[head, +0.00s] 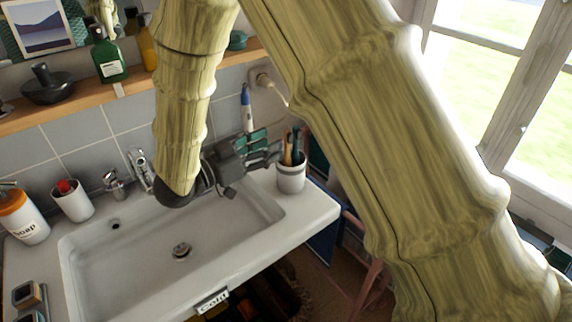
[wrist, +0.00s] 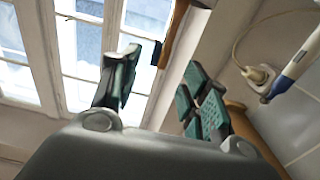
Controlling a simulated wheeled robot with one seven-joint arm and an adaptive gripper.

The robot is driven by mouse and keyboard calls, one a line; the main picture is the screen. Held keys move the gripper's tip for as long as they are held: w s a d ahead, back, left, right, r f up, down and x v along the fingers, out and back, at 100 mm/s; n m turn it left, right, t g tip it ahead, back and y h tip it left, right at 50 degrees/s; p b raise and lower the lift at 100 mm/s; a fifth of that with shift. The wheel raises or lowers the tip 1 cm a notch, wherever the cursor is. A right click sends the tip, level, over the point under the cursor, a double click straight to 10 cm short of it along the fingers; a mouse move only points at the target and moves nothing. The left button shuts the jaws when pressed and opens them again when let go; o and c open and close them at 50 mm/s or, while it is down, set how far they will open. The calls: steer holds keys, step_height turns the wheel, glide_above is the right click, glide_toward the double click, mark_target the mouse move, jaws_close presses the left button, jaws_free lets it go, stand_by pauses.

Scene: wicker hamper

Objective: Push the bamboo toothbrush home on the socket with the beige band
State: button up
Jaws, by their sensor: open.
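My gripper (head: 262,149) is beside the right end of the sink, close to a grey cup (head: 291,178). In the wrist view its green-padded fingers (wrist: 160,95) stand apart with nothing between them. The cup holds several upright sticks, one of them tan (head: 287,158); I cannot tell whether it is the bamboo toothbrush. A brown stick-like thing (wrist: 174,33) with a dark end shows beyond the fingers in the wrist view; I cannot tell what it is. I cannot make out a socket with a beige band in either view.
A blue and white electric toothbrush (head: 246,108) stands behind my gripper, near a wall outlet (head: 262,77) with a cable. The sink (head: 150,235) is empty. A soap bottle (head: 25,218) and a white cup (head: 71,201) stand at left. A wooden shelf (head: 130,87) runs above.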

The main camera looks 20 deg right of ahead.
mark_target(286, 136)
steer(key=shift+b+x, duration=0.7)
steer(key=shift+x, duration=2.15)
steer(key=shift+r, duration=0.15)
steer(key=shift+s, duration=0.1)
steer(key=shift+c, duration=0.5)
steer(key=c, duration=0.9)
